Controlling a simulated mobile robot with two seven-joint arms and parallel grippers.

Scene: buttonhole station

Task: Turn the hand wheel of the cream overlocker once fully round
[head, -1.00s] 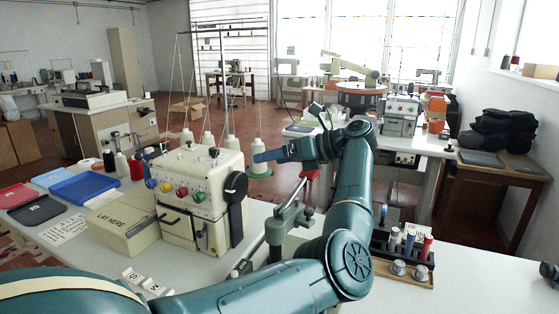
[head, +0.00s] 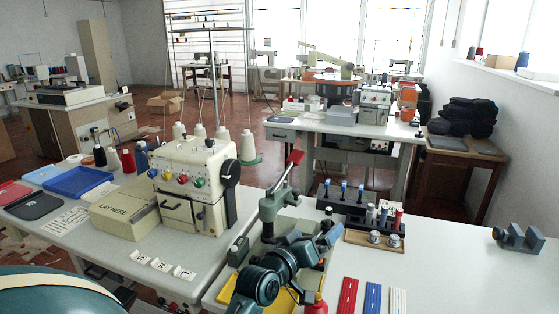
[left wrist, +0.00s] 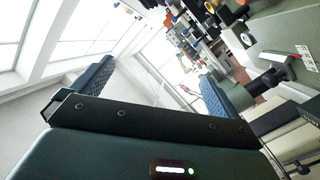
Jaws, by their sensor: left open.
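The cream overlocker (head: 213,157) stands on the white table left of centre, with coloured dials on its front. Its black hand wheel (head: 231,173) is on the machine's right side and is in plain view. My left gripper (head: 318,236) is to the right of the wheel and lower in the picture, clear of it, beside the green lever press. In the left wrist view its two blue ridged fingers (left wrist: 155,85) are spread apart with nothing between them. My right gripper is in neither view.
The green lever press (head: 274,205) with a red handle stands between overlocker and gripper. A spool rack (head: 350,207) is behind the gripper. Red (head: 347,297), blue (head: 372,298) and white strips lie in front. A cream box (head: 124,213) adjoins the overlocker. The table's right side is mostly clear.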

